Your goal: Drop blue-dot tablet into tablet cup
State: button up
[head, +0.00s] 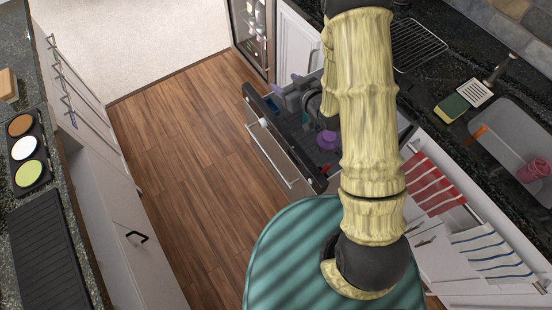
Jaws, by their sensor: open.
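I cannot make out the blue-dot tablet or the tablet cup in the head view. My arm rises through the right middle of the picture, and its upper end leaves the top edge. An open pull-out unit (283,152), which looks like a dishwasher, stands just left of my arm. Inside it are blue and dark shapes and a purple item (327,140). My arm hides its right part.
The wooden floor (190,150) is clear on the left. A left counter holds a tray with three coloured discs (28,149) and a black ribbed panel (45,250). On the right are a sink (505,140), a sponge (453,108) and striped towels (432,184).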

jog(key=p+v, duration=0.1)
jog(key=v, duration=0.5)
jog(key=shift+w+r+p, duration=0.1)
jog(key=shift+r+p, duration=0.05)
jog(key=shift+p, duration=0.25)
jog(key=shift+p+v, duration=2.55)
jog(key=shift+p, duration=1.75)
